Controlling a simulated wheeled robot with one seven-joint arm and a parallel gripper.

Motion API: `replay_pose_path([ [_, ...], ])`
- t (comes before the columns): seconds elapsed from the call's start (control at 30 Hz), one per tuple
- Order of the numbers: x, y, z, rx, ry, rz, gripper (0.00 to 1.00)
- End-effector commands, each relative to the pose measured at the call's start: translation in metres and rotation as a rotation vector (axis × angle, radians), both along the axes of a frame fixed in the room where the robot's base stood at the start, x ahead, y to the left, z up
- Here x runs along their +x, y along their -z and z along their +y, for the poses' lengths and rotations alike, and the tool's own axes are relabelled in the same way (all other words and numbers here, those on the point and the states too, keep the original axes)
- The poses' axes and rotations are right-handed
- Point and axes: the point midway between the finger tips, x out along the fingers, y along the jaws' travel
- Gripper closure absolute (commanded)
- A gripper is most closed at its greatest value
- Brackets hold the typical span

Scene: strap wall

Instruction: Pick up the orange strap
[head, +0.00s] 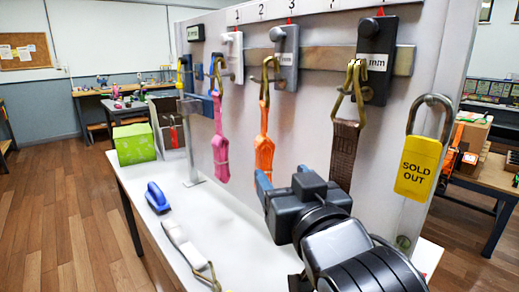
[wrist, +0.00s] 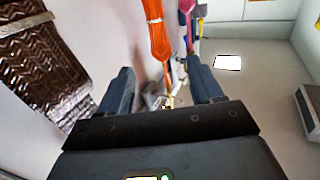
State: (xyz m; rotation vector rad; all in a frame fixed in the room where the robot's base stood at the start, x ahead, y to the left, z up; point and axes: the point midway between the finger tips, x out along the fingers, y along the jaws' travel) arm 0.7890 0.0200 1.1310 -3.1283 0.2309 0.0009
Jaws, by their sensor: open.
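The orange strap (head: 264,145) hangs from a brass-coloured hook on the white wall, between a pink strap (head: 219,140) and a brown strap (head: 342,155). My gripper (head: 274,186) is open and empty, just below the orange strap's lower end in the head view; it hides part of that area. In the wrist view the orange strap (wrist: 157,30) shows above and between the open fingers of my gripper (wrist: 161,80). The fingers do not close on it. I cannot tell how far it lies beyond the fingertips.
The brown strap (wrist: 40,50) hangs close on the left in the wrist view. A yellow SOLD OUT tag (head: 418,168) hangs at the panel's right edge. On the white shelf (head: 155,235) lie a blue-handled item (head: 157,197), a pale strap (head: 183,243) and a green box (head: 134,143).

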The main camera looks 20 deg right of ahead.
Motion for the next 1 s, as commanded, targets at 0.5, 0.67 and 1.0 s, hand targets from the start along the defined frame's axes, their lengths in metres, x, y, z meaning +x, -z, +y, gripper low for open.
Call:
replay_pose_path([
  [0.5,0.065,-0.001,-0.01,0.0,0.0,0.0,0.34],
  [0.67,0.075,0.0,-0.011,-0.001,0.001,0.0,0.34],
  [1.0,0.116,0.002,-0.017,-0.001,0.0,0.0,0.34],
])
